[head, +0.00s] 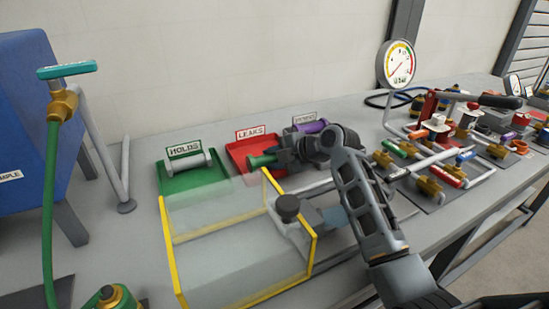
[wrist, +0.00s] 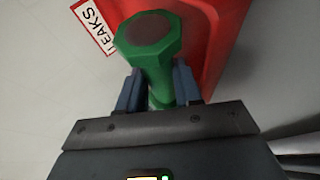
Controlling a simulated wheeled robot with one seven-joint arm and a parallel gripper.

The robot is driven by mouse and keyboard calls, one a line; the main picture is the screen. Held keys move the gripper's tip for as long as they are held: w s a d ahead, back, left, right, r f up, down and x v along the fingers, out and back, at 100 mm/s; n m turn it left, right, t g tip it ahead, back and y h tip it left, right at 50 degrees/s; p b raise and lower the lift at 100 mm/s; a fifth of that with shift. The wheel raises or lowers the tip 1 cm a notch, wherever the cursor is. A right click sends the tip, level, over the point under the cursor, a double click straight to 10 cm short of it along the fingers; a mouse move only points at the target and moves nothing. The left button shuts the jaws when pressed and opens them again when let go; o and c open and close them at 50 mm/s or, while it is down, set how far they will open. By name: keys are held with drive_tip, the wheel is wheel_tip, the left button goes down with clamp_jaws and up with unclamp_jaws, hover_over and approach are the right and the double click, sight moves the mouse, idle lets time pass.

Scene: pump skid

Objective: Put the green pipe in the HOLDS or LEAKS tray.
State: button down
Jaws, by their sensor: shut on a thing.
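My gripper (head: 278,157) is shut on the green pipe (head: 262,160). In the wrist view the green pipe (wrist: 160,65) sits between the two blue-grey fingers (wrist: 160,88), its hexagonal end pointing away from the gripper. The pipe is over or in the red LEAKS tray (head: 240,146); I cannot tell whether it touches the tray floor. The red tray also shows behind the pipe in the wrist view (wrist: 215,35). The green HOLDS tray (head: 177,182) stands to the left with a grey-white pipe (head: 188,164) in it.
A clear box with yellow edges (head: 240,245) stands in front of the trays. A third tray with a purple pipe (head: 312,127) is right of LEAKS, partly hidden by my arm. A gauge (head: 397,64) and valve manifolds (head: 430,180) stand at right. A green hose (head: 50,190) hangs at left.

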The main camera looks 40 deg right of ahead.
drive_tip(key=shift+s+f+b, duration=0.1)
drive_tip(key=shift+f+b, duration=0.2)
drive_tip(key=shift+b, duration=0.15)
idle(0.5)
